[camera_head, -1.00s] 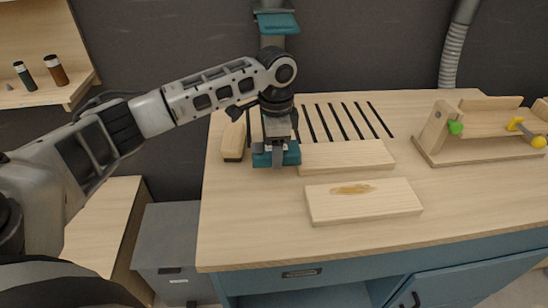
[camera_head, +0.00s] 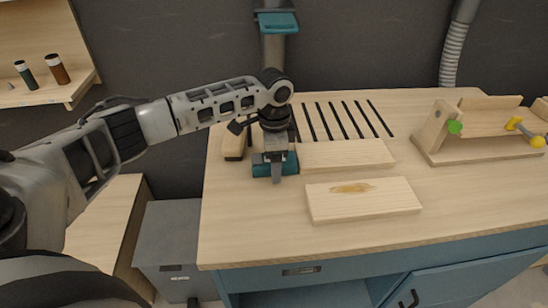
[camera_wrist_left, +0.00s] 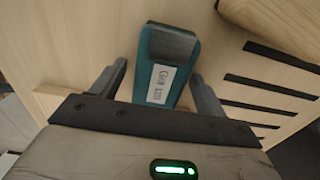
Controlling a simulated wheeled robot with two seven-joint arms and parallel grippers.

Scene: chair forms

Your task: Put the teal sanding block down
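The teal sanding block (camera_head: 291,163) sits on the workbench top, just left of the rear wooden board, apparently resting on the surface. In the left wrist view the block (camera_wrist_left: 165,68) shows a white label reading "Grit 120" and a dark grey end. My left gripper (camera_head: 275,174) points down over the block, with one finger in front of it. In the left wrist view its fingers stand on either side of the block, with a visible gap at least on the left side, so it looks open. My right gripper is out of view.
A rear wooden board (camera_head: 346,154) and a front board with a brown stain (camera_head: 362,203) lie to the right. A wood-handled brush or block (camera_head: 234,145) is behind left. Dark slots (camera_head: 345,120) cross the bench's rear. A wooden jig (camera_head: 470,145) stands right. The bench's front left is clear.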

